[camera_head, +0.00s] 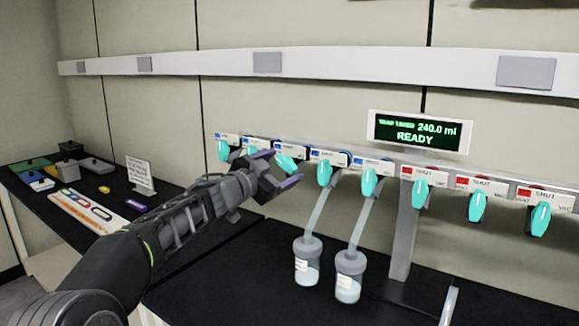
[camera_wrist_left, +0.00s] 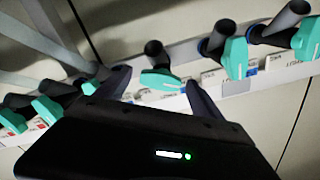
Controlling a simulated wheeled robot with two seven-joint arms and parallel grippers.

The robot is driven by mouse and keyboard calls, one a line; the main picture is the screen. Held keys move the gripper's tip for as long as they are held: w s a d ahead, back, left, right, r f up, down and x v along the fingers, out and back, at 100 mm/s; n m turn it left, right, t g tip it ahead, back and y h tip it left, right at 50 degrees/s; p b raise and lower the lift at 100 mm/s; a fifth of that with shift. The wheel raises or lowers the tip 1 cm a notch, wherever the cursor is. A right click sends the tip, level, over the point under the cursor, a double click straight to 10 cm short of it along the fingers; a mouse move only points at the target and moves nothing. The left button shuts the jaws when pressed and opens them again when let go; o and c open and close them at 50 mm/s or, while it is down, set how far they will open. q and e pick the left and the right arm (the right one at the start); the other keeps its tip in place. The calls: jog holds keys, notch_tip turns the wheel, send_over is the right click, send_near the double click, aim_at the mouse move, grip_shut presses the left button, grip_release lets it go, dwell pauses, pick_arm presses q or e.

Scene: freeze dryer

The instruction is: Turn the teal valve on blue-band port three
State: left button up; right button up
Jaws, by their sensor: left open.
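A row of teal valves hangs along a white rail, with blue bands at the left and red bands at the right. The third blue-band valve (camera_head: 285,162), counted from the left, is tilted, its handle slanting down to the right, unlike its hanging neighbours. It shows in the left wrist view (camera_wrist_left: 161,81), lying nearly level in the picture. My left gripper (camera_head: 286,167) is open, with one finger on each side of this valve. In the left wrist view the fingertips (camera_wrist_left: 157,79) flank the handle; I cannot tell whether they touch it. My right gripper is out of view.
Neighbouring teal valves (camera_head: 324,172) (camera_wrist_left: 235,57) stand close on both sides. Two flasks (camera_head: 307,262) (camera_head: 349,276) hang below the blue-band ports to the right. A display (camera_head: 420,132) reads READY, 240.0 ml. A sign (camera_head: 140,173) and small items are on the black bench at the left.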

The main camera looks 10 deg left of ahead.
pick_arm(q)
jog(key=shift+s+a+r, duration=0.1)
jog(key=shift+c, duration=0.4)
jog(key=c, duration=1.3)
